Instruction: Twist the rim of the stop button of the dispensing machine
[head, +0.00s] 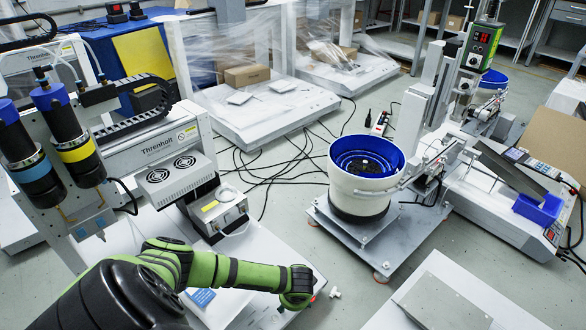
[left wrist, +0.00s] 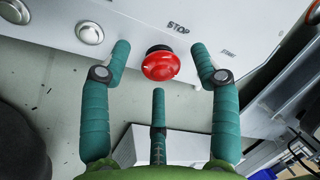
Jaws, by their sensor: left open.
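The red stop button (left wrist: 161,66) shows in the left wrist view, a mushroom-shaped knob on a dark collar, on a light panel (left wrist: 225,22) marked STOP. My left gripper (left wrist: 160,60) is open. Two teal fingers stand left and right of the button with visible gaps, and a third finger points at it from below. No finger appears to touch the rim; depth is hard to judge. In the head view the dispensing machine (head: 165,142) stands at the left, and my left arm reaches over its white base. The arm's green end hides the button and fingertips there. My right gripper is out of view.
Two round metal buttons (left wrist: 89,32) sit left of the stop button on the panel. A blue-and-white bowl feeder (head: 361,200) stands on a plate to the right in the head view. Floor with cables lies between. A light grey slab (head: 450,297) is at the lower right.

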